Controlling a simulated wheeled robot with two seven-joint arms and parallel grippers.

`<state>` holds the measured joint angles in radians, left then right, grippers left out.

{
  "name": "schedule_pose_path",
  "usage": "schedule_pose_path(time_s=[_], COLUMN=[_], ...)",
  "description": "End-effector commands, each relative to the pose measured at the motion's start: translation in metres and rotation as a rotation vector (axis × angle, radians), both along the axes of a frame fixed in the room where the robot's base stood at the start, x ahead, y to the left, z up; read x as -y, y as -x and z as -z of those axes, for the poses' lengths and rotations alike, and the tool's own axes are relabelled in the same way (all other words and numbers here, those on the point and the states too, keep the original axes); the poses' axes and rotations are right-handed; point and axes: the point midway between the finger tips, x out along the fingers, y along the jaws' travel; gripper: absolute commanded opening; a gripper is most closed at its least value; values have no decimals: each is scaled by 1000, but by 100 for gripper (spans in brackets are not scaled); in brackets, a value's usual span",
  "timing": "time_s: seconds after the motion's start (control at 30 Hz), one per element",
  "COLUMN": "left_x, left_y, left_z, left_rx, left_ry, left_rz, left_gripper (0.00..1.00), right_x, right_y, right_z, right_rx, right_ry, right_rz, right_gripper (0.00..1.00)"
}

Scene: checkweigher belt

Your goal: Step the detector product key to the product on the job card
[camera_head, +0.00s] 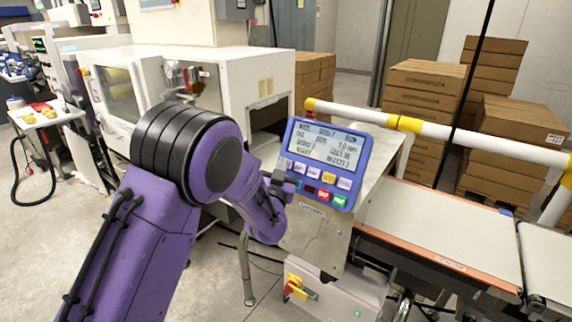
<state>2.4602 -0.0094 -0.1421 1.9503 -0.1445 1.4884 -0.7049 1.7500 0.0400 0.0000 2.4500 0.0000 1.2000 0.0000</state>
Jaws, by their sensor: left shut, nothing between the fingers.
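The detector panel (326,156) has a blue frame and stands tilted above the belt's left end. Its grey screen (325,146) shows several lines of dark text, too small to read surely. Below the screen is a row of pale keys with one yellow key (329,177), then a red key (323,195) and a green key (339,200). My left gripper (282,186) is shut and empty, at the panel's lower left edge by the leftmost keys. I cannot tell whether it touches a key. The job card is not identifiable. My right gripper is not in view.
The belt (440,225) runs right from the panel. A white and yellow guard rail (380,121) passes close behind the panel. A white machine cabinet (240,85) stands behind my left arm. Stacked cartons (425,90) fill the back right. A yellow-red switch (297,287) sits below.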

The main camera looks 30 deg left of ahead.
Motion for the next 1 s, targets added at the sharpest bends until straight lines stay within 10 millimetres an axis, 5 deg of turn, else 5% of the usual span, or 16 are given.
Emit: schedule_pose_path(time_s=[1.0], left_x=[0], left_y=[7], left_z=[-4], left_rx=[-1], left_ry=[0], left_rz=[1], left_gripper=[0], right_x=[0], right_y=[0], right_z=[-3], right_rx=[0], right_ry=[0], right_rz=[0], right_gripper=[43])
